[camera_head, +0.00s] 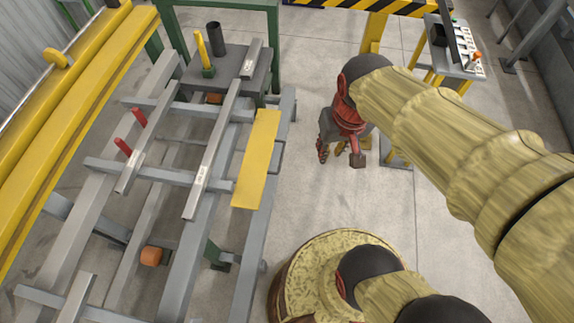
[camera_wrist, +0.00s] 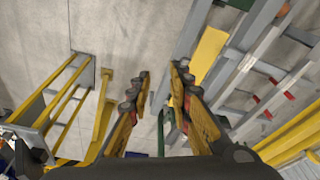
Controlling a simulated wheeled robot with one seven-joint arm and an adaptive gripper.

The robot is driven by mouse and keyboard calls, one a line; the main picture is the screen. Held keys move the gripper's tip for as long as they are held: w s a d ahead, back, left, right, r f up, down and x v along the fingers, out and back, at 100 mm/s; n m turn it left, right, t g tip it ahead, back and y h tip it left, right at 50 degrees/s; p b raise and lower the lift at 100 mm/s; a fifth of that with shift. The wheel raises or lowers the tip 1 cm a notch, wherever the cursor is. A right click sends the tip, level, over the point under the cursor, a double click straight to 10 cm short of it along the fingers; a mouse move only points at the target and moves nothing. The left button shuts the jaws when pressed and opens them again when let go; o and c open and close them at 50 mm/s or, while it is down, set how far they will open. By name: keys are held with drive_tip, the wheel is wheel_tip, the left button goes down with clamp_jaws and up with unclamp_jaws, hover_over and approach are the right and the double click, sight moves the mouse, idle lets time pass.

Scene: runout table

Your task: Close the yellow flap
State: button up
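The yellow flap (camera_head: 257,158) is a long flat plate at the right side of the grey runout table frame, beside its right-hand rail. Its exact tilt is hard to judge. It also shows in the wrist view (camera_wrist: 207,53), just right of my fingers. My gripper (camera_head: 341,158) points down to the right of the flap, clear of it, above the concrete floor. In the wrist view my gripper (camera_wrist: 161,73) has its two fingers spread with only floor between them. It is empty and touches nothing.
The runout table frame (camera_head: 209,205) has grey rails, red pegs (camera_head: 131,131) and a dark platform (camera_head: 226,72) with a yellow lever (camera_head: 202,47) and a black cylinder (camera_head: 215,39). A small control stand (camera_head: 455,52) is at upper right. Floor between table and arm is clear.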

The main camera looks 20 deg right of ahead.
drive_tip(key=w+d+f+m+g, duration=0.1)
drive_tip(key=f, duration=0.1)
drive_tip(key=f+g+y+p, duration=0.1)
drive_tip(key=f, duration=0.2)
drive_tip(key=w+d+f+m+g+y, duration=0.1)
drive_tip(key=f, duration=0.1)
drive_tip(key=shift+w+d+f+m, duration=0.15)
drive_tip(key=shift+w+d+m, duration=0.15)
drive_tip(key=shift+w, duration=0.05)
clamp_jaws()
drive_tip(key=w+f+m+t+y+p, duration=0.2)
drive_tip(key=f+m+y, duration=0.45)
drive_tip(key=f, duration=1.15)
drive_tip(key=w+f+m+y+p, duration=0.3)
drive_tip(key=f+m, duration=0.6)
drive_tip(key=f, duration=0.8)
drive_tip(key=w+d+f+m+t+h+b, duration=0.1)
drive_tip(key=w+d+f+m+t, duration=0.15)
drive_tip(key=w, duration=0.35)
drive_tip(key=w+d+f+m+t, duration=0.1)
drive_tip(key=w+f+t, duration=0.15)
drive_tip(key=w, duration=0.25)
drive_tip(key=b+x, duration=0.2)
drive_tip(key=x, duration=0.8)
drive_tip(key=shift+w+a+r, duration=0.1)
drive_tip(key=shift+a+r, duration=0.05)
drive_tip(key=shift+r, duration=0.85)
drive_tip(key=shift+w+a+r, duration=0.1)
drive_tip(key=shift+a+r, duration=0.05)
drive_tip(key=shift+r, duration=0.8)
